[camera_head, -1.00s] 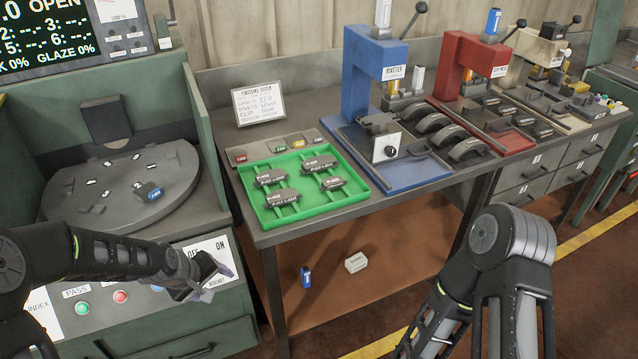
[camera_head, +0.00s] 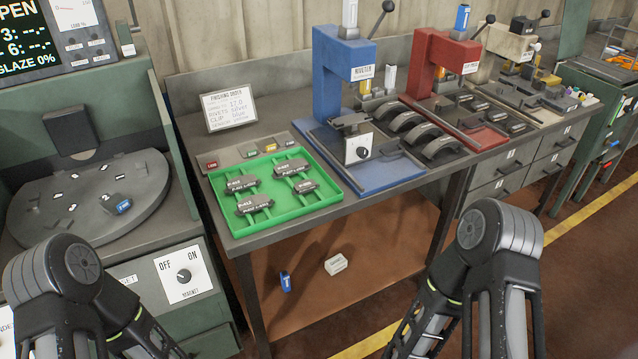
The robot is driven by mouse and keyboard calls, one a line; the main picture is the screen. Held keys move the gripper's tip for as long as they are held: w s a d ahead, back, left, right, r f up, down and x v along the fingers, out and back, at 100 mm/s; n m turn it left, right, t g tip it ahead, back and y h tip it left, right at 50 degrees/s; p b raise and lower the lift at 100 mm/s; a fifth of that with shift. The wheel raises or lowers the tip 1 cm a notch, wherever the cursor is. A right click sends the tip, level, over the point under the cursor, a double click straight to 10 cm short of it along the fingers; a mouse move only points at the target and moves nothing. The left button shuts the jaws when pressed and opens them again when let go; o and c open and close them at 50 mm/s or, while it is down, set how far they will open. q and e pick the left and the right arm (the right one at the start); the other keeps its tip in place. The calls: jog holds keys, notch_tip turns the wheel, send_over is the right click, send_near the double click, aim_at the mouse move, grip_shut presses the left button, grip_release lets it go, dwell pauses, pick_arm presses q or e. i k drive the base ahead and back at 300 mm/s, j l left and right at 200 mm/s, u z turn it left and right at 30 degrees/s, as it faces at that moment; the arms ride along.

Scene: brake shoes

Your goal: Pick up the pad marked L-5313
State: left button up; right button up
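Several dark brake pads lie in the green tray on the bench: a back left one (camera_head: 241,184), a back right one (camera_head: 290,166), a front left one (camera_head: 254,204) and a front right one (camera_head: 302,187). Their white markings are too small to read surely, so I cannot tell which is L-5313. Another small dark piece with a blue tag (camera_head: 122,206) sits on the round grey table at the left. Both my arms show at the bottom of the view, but their grippers are out of frame.
The green tray (camera_head: 237,229) stands near the bench's front left, beside a blue riveter (camera_head: 333,80) and a red press (camera_head: 428,65). Curved dark shoes lie between them. A blue item (camera_head: 286,282) and a white box (camera_head: 336,264) are on the brown surface below the bench.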

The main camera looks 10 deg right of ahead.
aim_at(303, 186)
jog(key=i+l+z, duration=0.2)
jog(key=l, duration=0.3)
jog(key=i+l+z, duration=0.15)
jog(key=i+l, duration=0.15)
jog(key=l, duration=0.15)
jog(key=i+l+z, duration=0.2)
jog(key=i+l, duration=0.1)
jog(key=l, duration=0.1)
